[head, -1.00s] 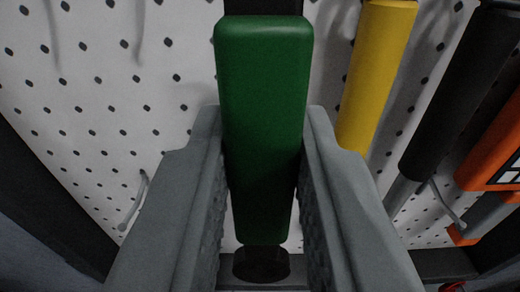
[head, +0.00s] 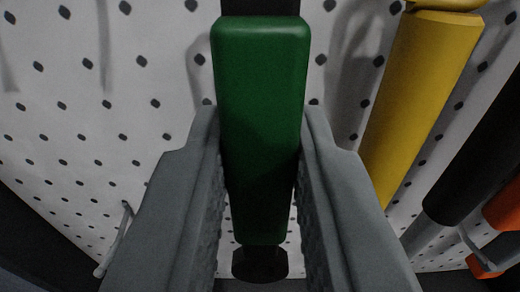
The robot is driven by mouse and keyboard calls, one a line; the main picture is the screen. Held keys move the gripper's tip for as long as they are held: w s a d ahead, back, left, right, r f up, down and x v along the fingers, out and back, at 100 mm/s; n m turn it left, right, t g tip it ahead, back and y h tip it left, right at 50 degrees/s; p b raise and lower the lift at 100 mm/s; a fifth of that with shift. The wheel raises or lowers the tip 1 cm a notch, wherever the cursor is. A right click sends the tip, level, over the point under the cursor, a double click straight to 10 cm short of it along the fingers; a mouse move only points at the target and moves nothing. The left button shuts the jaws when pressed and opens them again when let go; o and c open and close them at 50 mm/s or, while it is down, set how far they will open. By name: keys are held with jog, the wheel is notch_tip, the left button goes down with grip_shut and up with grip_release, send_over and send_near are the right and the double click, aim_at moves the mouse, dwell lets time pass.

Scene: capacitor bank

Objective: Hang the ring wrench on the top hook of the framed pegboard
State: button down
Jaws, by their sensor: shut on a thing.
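The tool in my gripper (head: 260,190), which I take to be the ring wrench (head: 260,110), shows a green block-shaped grip with a black shaft above it and a dark end piece below. The two grey jaws are shut on the green grip, one on each side. The tool's upper end is cut off by the top edge of the view. The white pegboard (head: 100,135) with dark holes fills the background behind it. A thin metal hook (head: 118,243) sticks out at the lower left, left of my gripper. I cannot tell which hook is the top one.
A yellow-handled tool (head: 415,100) hangs close on the right of the green grip. A black-handled tool (head: 470,165) and orange items (head: 505,208) are farther right. The board left of my gripper is mostly bare, with a dark frame edge (head: 25,240) at the lower left.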

jog(key=shift+w, duration=0.6)
jog(key=shift+w+f, duration=0.45)
jog(key=shift+w, duration=0.05)
jog(key=shift+w+f, duration=0.1)
jog(key=shift+f, duration=0.05)
jog(key=c, duration=1.2)
grip_release()
jog(key=shift+c, duration=0.2)
jog(key=s, duration=1.7)
jog(key=shift+s+r, duration=0.3)
jog(key=shift+r, duration=0.15)
